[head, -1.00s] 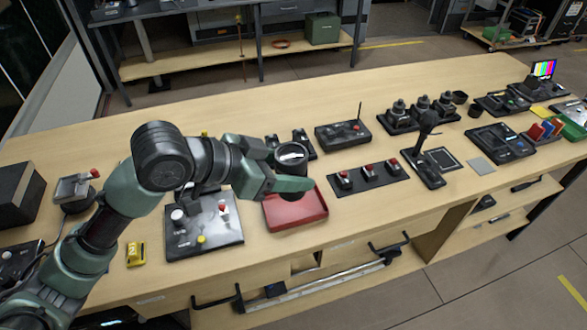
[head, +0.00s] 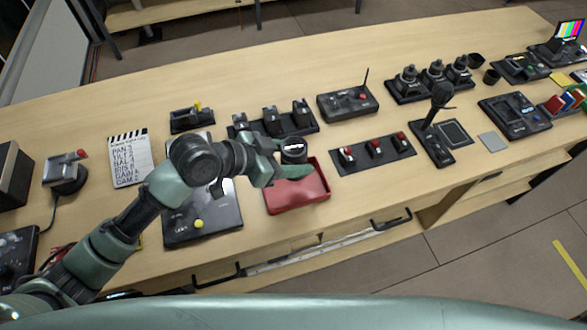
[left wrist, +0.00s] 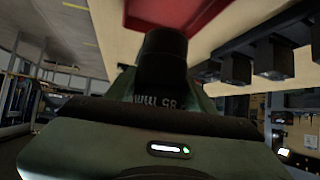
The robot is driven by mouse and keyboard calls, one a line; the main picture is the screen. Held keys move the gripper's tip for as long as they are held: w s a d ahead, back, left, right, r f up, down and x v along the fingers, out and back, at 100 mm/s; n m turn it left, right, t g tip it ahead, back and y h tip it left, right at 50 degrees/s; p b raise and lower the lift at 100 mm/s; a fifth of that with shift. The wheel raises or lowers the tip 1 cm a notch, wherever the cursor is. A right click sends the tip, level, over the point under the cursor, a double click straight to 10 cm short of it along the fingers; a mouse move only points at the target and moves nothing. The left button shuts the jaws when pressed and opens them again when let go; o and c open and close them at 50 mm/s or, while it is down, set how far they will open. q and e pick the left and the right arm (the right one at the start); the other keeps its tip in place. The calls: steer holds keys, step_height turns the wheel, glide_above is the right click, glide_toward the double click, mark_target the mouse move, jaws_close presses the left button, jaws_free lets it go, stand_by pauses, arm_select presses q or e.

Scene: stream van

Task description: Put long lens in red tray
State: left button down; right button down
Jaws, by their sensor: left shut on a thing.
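The long lens (head: 293,154) is a dark cylinder with a pale ring on its top end. My left gripper (head: 283,166) is shut on it and holds it upright over the back left part of the red tray (head: 312,192). Whether the lens base touches the tray floor is hidden by the gripper in the head view. In the left wrist view the lens (left wrist: 163,62) stands out from the gripper, with white lettering on its side. The red tray (left wrist: 196,14) shows beyond it there. My right gripper is not in view.
A panel with red-topped switches (head: 373,152) stands right of the tray. A row of dark devices (head: 272,122) stands just behind. A dark control panel (head: 208,218) lies to the left. The tray's front is near the table edge. Bare wood lies toward the back.

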arm_select(q)
step_height(320, 180, down, 6)
steer(key=shift+r+p, duration=0.2)
steer(key=shift+p, duration=0.1)
steer(key=shift+f, duration=0.15)
steer(key=shift+f, duration=0.2)
steer(key=c, duration=0.6)
jaws_free()
steer(key=shift+o, duration=0.2)
